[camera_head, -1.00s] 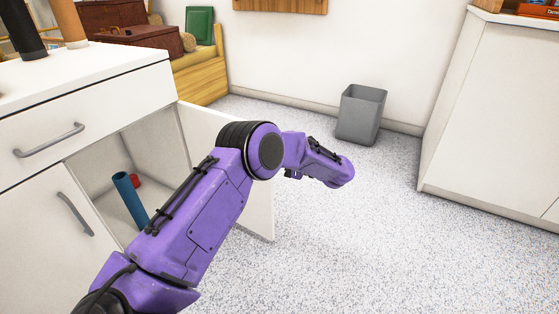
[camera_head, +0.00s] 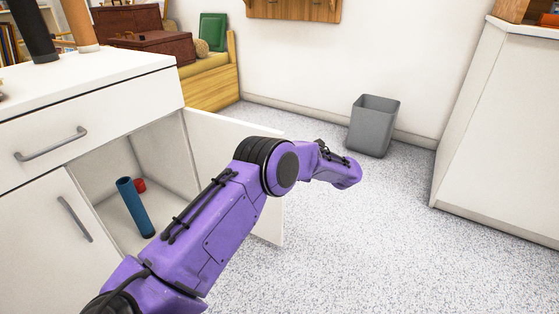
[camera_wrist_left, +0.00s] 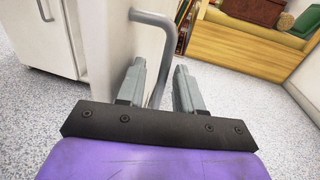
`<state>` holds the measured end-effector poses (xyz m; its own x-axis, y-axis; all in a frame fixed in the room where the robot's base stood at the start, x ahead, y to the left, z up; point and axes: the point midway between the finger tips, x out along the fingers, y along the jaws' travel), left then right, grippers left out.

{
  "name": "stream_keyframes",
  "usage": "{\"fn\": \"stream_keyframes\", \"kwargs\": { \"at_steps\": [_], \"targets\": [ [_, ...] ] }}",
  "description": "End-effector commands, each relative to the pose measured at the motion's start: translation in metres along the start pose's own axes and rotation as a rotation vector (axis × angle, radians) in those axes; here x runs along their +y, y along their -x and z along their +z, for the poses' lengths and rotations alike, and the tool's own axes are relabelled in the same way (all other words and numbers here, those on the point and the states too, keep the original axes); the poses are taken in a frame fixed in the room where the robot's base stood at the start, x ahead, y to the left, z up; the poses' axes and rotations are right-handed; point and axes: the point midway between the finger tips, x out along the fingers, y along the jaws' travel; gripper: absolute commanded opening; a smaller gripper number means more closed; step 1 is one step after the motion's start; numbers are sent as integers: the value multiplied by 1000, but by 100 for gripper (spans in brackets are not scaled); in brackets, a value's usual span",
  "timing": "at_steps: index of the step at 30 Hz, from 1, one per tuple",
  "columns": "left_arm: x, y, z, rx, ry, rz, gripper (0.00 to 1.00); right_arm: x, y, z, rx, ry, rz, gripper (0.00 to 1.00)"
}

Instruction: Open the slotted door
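A white cabinet door (camera_head: 222,126) stands swung wide open at the right side of the white cabinet's lower compartment (camera_head: 108,176). I see its plain inner face, partly hidden by my purple left arm; no slots can be made out. In the left wrist view the door (camera_wrist_left: 108,40) shows at a steep angle with its grey bar handle (camera_wrist_left: 168,30). My left gripper (camera_wrist_left: 160,66) is open, and the handle's bar passes between its fingers with gaps visible. The gripper's fingers cannot be made out in the head view. My right gripper is not in view.
A blue cylinder (camera_head: 134,206) and a small red thing (camera_head: 140,185) are inside the cabinet. A closed drawer (camera_head: 100,118) is above. A grey bin (camera_head: 373,126) stands by the wall and a white counter (camera_head: 500,130) at right. The speckled floor (camera_head: 350,240) between is clear.

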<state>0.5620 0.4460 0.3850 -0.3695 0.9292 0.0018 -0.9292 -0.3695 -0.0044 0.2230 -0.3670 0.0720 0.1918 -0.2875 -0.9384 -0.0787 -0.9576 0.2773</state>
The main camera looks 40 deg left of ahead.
Motion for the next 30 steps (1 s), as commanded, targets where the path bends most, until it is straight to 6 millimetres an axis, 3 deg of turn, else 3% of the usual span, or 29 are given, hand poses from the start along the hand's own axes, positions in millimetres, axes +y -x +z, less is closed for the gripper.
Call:
{"fn": "stream_keyframes", "kwargs": {
  "at_steps": [8,13,18,24,30],
  "targets": [
    [0,14,2,-1,1,-7,36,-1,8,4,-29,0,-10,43],
    [0,55,4,-2,3,-9,36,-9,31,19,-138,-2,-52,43],
    [0,86,0,-2,4,-2,36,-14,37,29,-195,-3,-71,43],
    [1,103,0,0,2,-1,36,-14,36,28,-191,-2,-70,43],
    [1,106,0,1,0,-1,36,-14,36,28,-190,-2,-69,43]
  ]
}}
